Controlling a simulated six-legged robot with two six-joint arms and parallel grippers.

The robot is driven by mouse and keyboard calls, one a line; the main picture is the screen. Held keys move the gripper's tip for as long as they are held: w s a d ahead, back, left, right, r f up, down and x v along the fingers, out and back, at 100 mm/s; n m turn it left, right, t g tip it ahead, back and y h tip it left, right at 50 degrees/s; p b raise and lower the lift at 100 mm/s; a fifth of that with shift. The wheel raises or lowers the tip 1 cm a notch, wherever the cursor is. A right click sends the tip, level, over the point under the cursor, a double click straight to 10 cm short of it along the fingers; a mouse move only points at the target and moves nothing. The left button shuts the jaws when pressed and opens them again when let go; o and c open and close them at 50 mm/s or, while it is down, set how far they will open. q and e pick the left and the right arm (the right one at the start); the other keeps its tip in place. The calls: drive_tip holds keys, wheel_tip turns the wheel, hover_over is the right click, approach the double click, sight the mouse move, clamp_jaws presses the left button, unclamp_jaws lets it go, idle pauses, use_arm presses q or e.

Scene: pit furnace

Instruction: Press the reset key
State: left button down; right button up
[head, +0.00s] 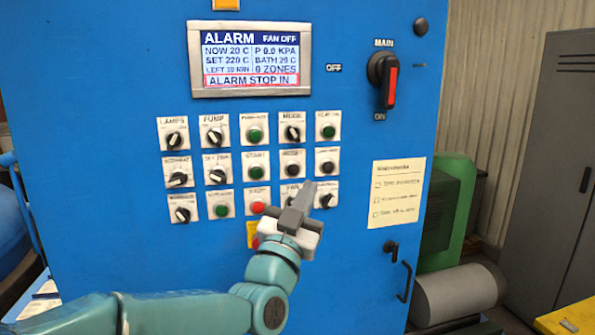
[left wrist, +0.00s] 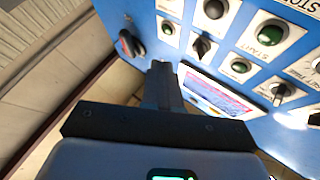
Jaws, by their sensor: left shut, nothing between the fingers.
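The blue control panel (head: 120,100) faces me with rows of labelled knobs and buttons. A black button (head: 292,170) sits just right of the green START button (head: 255,167); another black button (head: 327,168) is right of it. Their small labels are too blurred to read surely, so I cannot tell which is the reset key. My left gripper (head: 304,195) is shut and empty, in front of the lower right of the button grid, just below the two black buttons. It hides part of the bottom row. In the left wrist view its fingers (left wrist: 160,85) show before the panel. My right gripper is out of view.
The alarm screen (head: 250,60) is above the buttons and reads ALARM. The red and black main switch (head: 385,80) is at upper right. A red stop button (head: 258,208) lies left of my gripper. A paper note (head: 397,192) and a handle (head: 404,280) are at right.

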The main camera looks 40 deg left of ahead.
sight(293, 170)
use_arm(q)
drive_tip(key=w+a+p, duration=0.1)
drive_tip(key=w+a, duration=0.2)
drive_tip(key=w+a+p, duration=0.1)
drive_tip(key=w+a, duration=0.1)
drive_tip(key=a, duration=0.2)
drive_tip(key=shift+w+f+p, duration=0.1)
drive_tip(key=shift+w+p, duration=0.2)
drive_tip(key=shift+w, duration=0.1)
drive_tip(key=shift+s, duration=0.1)
drive_tip(key=shift+s+d, duration=0.1)
idle(0.4)
